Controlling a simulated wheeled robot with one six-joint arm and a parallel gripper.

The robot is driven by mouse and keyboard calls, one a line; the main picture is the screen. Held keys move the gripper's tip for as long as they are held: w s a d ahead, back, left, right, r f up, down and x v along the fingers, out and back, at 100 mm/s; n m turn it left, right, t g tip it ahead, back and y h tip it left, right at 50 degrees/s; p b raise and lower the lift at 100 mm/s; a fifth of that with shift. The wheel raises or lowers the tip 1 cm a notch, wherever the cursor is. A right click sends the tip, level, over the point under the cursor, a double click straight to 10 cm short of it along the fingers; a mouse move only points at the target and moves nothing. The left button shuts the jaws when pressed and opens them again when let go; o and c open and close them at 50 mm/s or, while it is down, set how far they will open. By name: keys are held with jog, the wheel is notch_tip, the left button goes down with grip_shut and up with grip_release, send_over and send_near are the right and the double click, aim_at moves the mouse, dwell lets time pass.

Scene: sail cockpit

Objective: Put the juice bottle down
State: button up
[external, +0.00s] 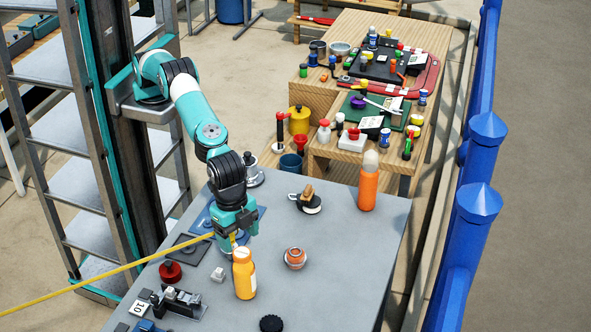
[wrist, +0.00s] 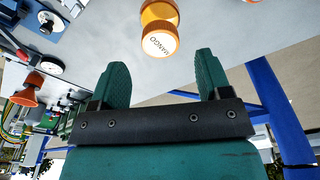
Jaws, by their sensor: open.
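The orange juice bottle (external: 244,275) stands upright on the grey table (external: 343,243) near its front in the external view. In the wrist view the bottle (wrist: 158,14) lies beyond my fingertips, with a white label face reading "MANGO". My gripper (external: 234,238) is right behind the bottle's top in the external view. In the wrist view my gripper (wrist: 161,60) is open, with nothing between its two green fingers. The bottle appears apart from the fingers.
A taller orange bottle with a pale cap (external: 368,185) stands at the table's back right. A small orange bowl (external: 294,258) is right of the juice bottle. A dark round piece (external: 271,324) lies in front. A yellow line (external: 110,273) crosses at left. The table's right side is mostly clear.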

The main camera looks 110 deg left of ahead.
notch_tip(320, 180, up, 6)
jog(key=w+a+r+n, duration=0.2)
jog(key=a+r, duration=0.1)
jog(key=a, duration=0.7)
jog(key=w+a+r+n, duration=0.15)
jog(key=a+r, duration=0.25)
jog(key=a, duration=0.5)
jog(key=s+a+r+n+y, duration=0.1)
jog(key=s+a, duration=0.1)
jog(key=a, duration=0.7)
jog(key=s+a+r+n+y, duration=0.1)
jog(key=s+a+r+n, duration=0.1)
jog(key=a, duration=0.6)
jog(key=s+a+n+y, duration=0.1)
jog(key=s+a+n, duration=0.2)
jog(key=s+a, duration=0.85)
jog(key=s+a+f+n+y, duration=0.1)
jog(key=s+a, duration=0.4)
jog(key=s, duration=0.4)
jog(key=s+a+f+n+g, duration=0.1)
jog(key=s+a+f+n, duration=0.1)
jog(key=s+a, duration=0.4)
jog(key=s, duration=0.4)
jog(key=shift+s+a+y+b, duration=0.15)
jog(key=shift+s+y+b, duration=0.05)
jog(key=shift+y+b, duration=0.2)
